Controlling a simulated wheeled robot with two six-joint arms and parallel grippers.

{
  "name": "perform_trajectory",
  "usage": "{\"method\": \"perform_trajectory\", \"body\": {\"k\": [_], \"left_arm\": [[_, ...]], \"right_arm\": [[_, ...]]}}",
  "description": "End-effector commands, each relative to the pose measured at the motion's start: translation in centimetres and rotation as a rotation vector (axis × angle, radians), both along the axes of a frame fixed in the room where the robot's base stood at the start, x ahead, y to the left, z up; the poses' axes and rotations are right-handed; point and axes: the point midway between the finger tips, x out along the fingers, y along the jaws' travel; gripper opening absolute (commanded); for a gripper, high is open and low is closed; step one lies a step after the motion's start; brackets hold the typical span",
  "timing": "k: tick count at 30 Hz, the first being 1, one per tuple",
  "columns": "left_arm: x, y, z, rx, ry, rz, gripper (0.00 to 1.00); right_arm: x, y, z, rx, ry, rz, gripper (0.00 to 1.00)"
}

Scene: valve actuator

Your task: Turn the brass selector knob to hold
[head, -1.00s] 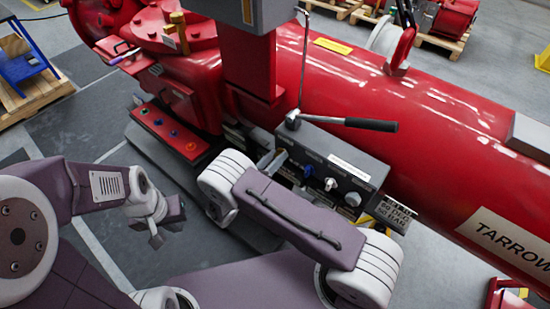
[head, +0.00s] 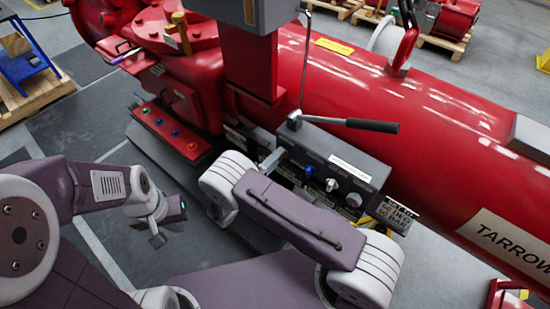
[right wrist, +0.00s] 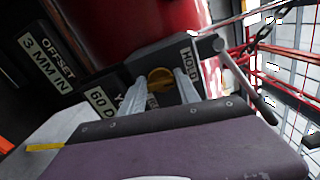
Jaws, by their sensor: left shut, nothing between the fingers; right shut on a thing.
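In the right wrist view the round brass selector knob (right wrist: 160,78) sits on a dark panel, between the two pale fingers of my right gripper (right wrist: 161,92). The gripper is shut on it. A HOLD label (right wrist: 190,62) is just right of the knob, and a label reading 60 D (right wrist: 101,101) is to its left. Where the knob points is not clear. The head view does not clearly show the brass knob or the right fingers. My left gripper (head: 170,222) is shut and empty, over the floor at the left, apart from the machine.
A grey control box (head: 330,150) carries a blue knob (head: 308,171) and pale knobs (head: 332,185). A black-handled lever (head: 370,125) stands above it, beside the red cylinder (head: 400,90). A red button panel (head: 170,130) is to the left. The floor around the left gripper is clear.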

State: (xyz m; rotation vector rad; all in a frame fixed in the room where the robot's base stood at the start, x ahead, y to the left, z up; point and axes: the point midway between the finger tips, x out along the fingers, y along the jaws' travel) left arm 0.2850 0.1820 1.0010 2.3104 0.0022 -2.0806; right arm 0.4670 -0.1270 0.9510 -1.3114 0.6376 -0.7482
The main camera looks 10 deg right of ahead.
Motion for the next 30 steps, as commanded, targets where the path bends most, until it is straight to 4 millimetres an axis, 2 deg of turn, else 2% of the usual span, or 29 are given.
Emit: {"method": "perform_trajectory", "body": {"k": [9,26,27,28,30], "left_arm": [[0.00,0.00,0.08,0.000,0.000,0.000,0.00],[0.00,0.00,0.10,0.000,0.000,0.000,0.00],[0.00,0.00,0.10,0.000,0.000,0.000,0.00],[0.00,0.00,0.10,0.000,0.000,0.000,0.00],[0.00,0.00,0.10,0.000,0.000,0.000,0.00]], "right_arm": [[-0.04,-0.25,0.10,-0.073,0.086,-0.008,0.00],[-0.03,-0.24,0.17,-0.088,0.103,-0.008,0.00],[-0.02,-0.23,0.16,-0.088,0.103,-0.008,0.49],[-0.02,-0.22,0.15,-0.087,0.103,-0.007,0.58],[-0.01,-0.18,0.12,-0.086,0.104,-0.006,0.60]]}}
